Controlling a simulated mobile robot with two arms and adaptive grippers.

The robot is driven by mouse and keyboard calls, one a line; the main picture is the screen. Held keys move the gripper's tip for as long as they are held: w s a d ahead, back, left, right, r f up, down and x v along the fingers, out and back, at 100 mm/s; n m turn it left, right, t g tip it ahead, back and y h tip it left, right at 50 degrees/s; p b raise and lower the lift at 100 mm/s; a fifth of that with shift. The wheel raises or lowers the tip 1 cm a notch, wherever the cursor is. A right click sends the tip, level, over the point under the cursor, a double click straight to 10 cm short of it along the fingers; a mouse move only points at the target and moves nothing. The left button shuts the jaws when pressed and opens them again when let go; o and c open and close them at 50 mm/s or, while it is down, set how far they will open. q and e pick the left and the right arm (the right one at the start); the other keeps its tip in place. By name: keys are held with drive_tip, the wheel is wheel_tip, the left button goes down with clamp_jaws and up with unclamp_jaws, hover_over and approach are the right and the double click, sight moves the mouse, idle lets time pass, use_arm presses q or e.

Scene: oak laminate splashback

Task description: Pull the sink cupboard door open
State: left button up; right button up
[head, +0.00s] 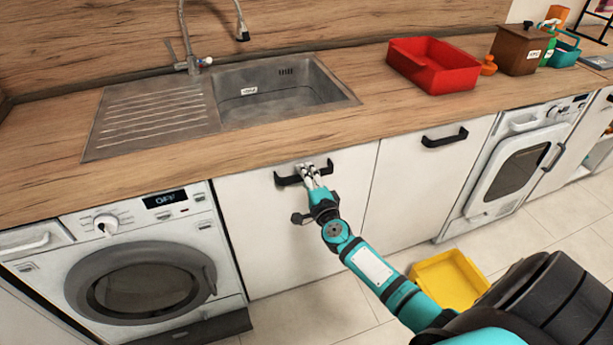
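The white sink cupboard door (265,235) is below the sink (270,92), between the washing machine and another white door. It looks closed, flush with its neighbours. Its black bar handle (288,180) is near the top edge. My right gripper (306,170) is at the right part of this handle, with its pale fingers over or around the bar. The arm reaches it from the lower right and covers part of the door. I cannot tell whether the fingers are closed on the bar. My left gripper is not in view.
A washing machine (140,275) stands left of the door. A second white door with a black handle (444,138) and another appliance (515,160) are to the right. A yellow bin (448,280) sits on the floor. A red tub (432,66) is on the worktop.

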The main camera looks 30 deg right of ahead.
clamp_jaws()
drive_tip(key=shift+f, duration=0.1)
idle(0.5)
